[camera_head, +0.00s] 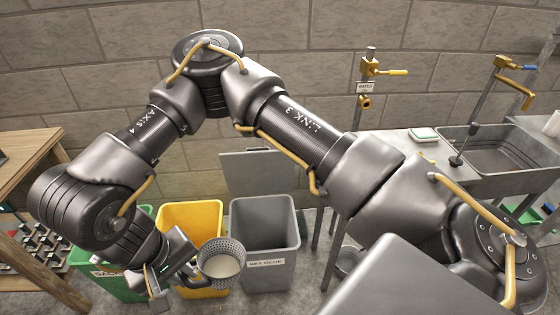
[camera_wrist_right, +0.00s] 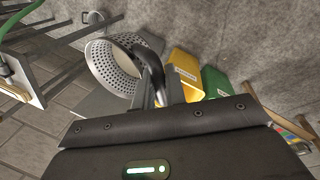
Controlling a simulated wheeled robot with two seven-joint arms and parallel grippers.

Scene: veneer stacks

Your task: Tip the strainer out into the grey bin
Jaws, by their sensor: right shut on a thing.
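The strainer (camera_head: 222,262) is a grey perforated bowl with a pale inside. In the head view it appears in front of the gap between the yellow and grey bins. Its bowl (camera_wrist_right: 112,68) and dark curved handle (camera_wrist_right: 151,68) also show in the wrist view. My right gripper (camera_head: 180,272) is shut on the strainer's handle, to the left of the bowl. I cannot tell whether the pale inside is loose contents. The grey bin (camera_head: 265,222) stands open on the floor, right of the strainer, with a label reading "SET GLUE". My left gripper is not in view.
A yellow bin (camera_head: 190,215) stands left of the grey bin, and a green bin (camera_head: 110,283) farther left. A wooden bench (camera_head: 30,150) is at the left edge. A metal sink (camera_head: 500,150) with taps is at the right. A stone wall rises behind.

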